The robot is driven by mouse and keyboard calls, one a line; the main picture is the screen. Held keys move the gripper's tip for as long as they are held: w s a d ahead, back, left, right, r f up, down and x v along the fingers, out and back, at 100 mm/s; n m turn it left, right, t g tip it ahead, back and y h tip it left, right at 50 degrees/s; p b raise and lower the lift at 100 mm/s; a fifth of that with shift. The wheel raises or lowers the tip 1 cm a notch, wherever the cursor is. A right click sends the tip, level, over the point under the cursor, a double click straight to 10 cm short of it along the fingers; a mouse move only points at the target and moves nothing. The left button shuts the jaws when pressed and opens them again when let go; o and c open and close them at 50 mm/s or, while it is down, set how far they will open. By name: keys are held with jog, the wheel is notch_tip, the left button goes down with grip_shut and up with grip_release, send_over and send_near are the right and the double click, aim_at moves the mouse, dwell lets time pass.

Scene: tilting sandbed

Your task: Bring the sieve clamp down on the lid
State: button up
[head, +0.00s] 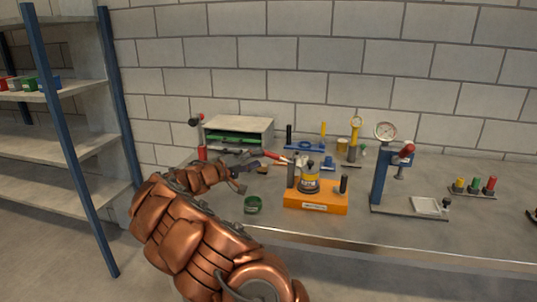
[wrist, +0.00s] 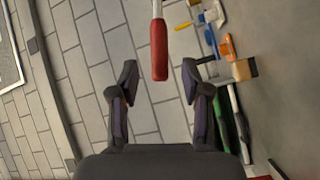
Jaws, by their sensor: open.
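The orange base (head: 322,203) stands on the workbench and carries a round container with a yellow band (head: 310,184), its dark lid on top. A dark post and a black knob stand on the base beside it. A red-handled lever (head: 272,156), apparently the sieve clamp, points left from near the post; its pivot is hard to make out. In the wrist view the red handle (wrist: 159,50) on a pale rod lies beyond and between the fingertips. My gripper (head: 247,175) is open and empty, left of the base; its fingers (wrist: 160,82) do not appear to touch the handle.
A blue press with a gauge (head: 380,180) and a colored peg rack (head: 473,191) stand right. Shelving (head: 60,140) is left. The front bench edge is mostly clear.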

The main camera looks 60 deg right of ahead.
aim_at(265, 155)
jog(key=p+x, duration=0.1)
jog(key=x, duration=0.4)
jog(key=shift+s+d, duration=0.1)
jog(key=shift+d, duration=0.2)
grip_shut()
dwell(0.5)
